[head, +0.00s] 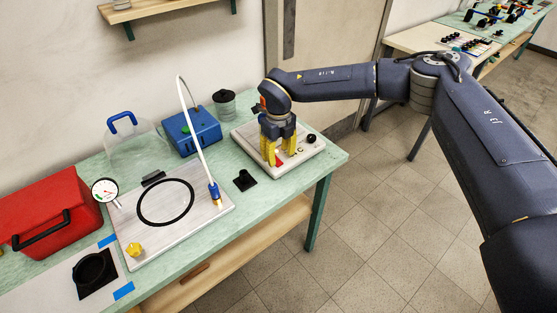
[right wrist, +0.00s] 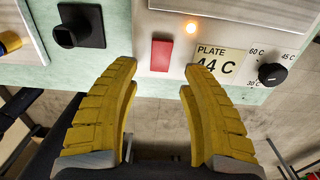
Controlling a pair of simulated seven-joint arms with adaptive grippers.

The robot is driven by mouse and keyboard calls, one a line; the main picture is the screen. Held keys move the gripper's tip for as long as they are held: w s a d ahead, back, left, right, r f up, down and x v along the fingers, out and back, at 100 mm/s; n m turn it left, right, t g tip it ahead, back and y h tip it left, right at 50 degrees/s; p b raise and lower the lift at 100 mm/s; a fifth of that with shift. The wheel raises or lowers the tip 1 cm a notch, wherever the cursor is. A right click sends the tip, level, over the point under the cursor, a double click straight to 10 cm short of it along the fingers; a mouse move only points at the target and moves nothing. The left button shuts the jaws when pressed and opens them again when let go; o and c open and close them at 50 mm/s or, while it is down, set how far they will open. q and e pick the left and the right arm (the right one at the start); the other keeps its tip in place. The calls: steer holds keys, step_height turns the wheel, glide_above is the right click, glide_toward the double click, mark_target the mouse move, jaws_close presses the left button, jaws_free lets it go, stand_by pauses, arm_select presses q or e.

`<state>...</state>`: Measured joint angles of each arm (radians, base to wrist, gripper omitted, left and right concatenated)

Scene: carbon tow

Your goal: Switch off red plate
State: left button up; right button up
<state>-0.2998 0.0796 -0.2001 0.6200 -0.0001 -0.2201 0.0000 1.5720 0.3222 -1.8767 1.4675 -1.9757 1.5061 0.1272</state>
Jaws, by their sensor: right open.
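The white hot plate (head: 314,150) sits at the right end of the green bench. In the right wrist view, its front panel (right wrist: 140,35) carries a red rocker switch (right wrist: 161,55), a glowing orange lamp (right wrist: 191,28), a display (right wrist: 218,66) reading "PLATE 44 C" and a black knob (right wrist: 272,73). My right gripper (head: 279,160) points down over the panel, its yellow fingers spread and empty. In the right wrist view the fingertips (right wrist: 158,73) stand either side of the red switch's column, seemingly short of it. I cannot tell whether they touch the panel. My left gripper is out of view.
A black square holder (head: 245,180) lies left of the plate. A blue box (head: 195,139) and a lidded jar (head: 224,107) stand behind. A metal board (head: 210,208) with a black ring and hose lies farther left, near a red toolbox (head: 50,208).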

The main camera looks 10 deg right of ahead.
mark_target(279, 163)
steer(key=shift+f, duration=1.5)
steer(key=shift+c, duration=0.2)
jaws_close()
